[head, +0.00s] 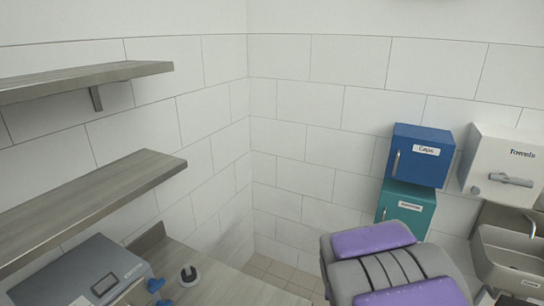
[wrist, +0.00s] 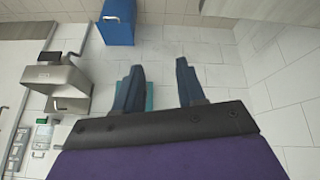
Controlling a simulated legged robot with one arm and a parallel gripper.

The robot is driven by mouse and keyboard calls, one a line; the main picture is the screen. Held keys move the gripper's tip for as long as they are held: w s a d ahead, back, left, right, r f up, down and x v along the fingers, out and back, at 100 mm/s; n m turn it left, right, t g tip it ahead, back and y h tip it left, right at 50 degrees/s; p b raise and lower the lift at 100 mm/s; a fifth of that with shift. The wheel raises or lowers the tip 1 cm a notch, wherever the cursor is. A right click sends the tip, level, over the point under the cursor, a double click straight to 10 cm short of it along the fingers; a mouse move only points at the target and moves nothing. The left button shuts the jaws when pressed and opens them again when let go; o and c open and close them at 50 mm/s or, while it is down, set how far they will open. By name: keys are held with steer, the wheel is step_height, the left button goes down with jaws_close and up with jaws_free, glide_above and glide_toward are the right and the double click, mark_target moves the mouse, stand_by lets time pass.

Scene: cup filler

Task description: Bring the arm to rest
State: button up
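My gripper (wrist: 160,66) shows in the wrist view, its two dark blue fingers spread apart with nothing between them. The fingers point away toward the tiled wall and touch nothing that I can see. My purple and grey arm fills the lower right of the head view, raised and folded near my body. The gripper's fingers do not show in the head view.
A blue cabinet (head: 420,155) hangs above a teal cabinet (head: 405,209) on the wall. A white towel dispenser (head: 508,165) and a sink (head: 508,255) are at right. Wooden shelves (head: 95,205) and a grey box-shaped appliance (head: 80,275) are at left.

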steer(key=s+a+r+n+g+y, duration=0.1)
steer(key=s+r+g, duration=0.1)
steer(key=s, duration=0.8)
steer(key=s+a+r+n+g+b, duration=0.1)
steer(key=s+a+r+g, duration=0.1)
steer(key=s, duration=0.9)
steer(key=s+a+r+g+y+b, duration=0.1)
steer(key=s+a+r+g, duration=0.1)
steer(key=s, duration=0.9)
steer(key=shift+r+n+g+y, duration=0.3)
steer(key=shift+r+n+g, duration=0.15)
steer(key=shift+r, duration=0.25)
steer(key=shift+a, duration=0.1)
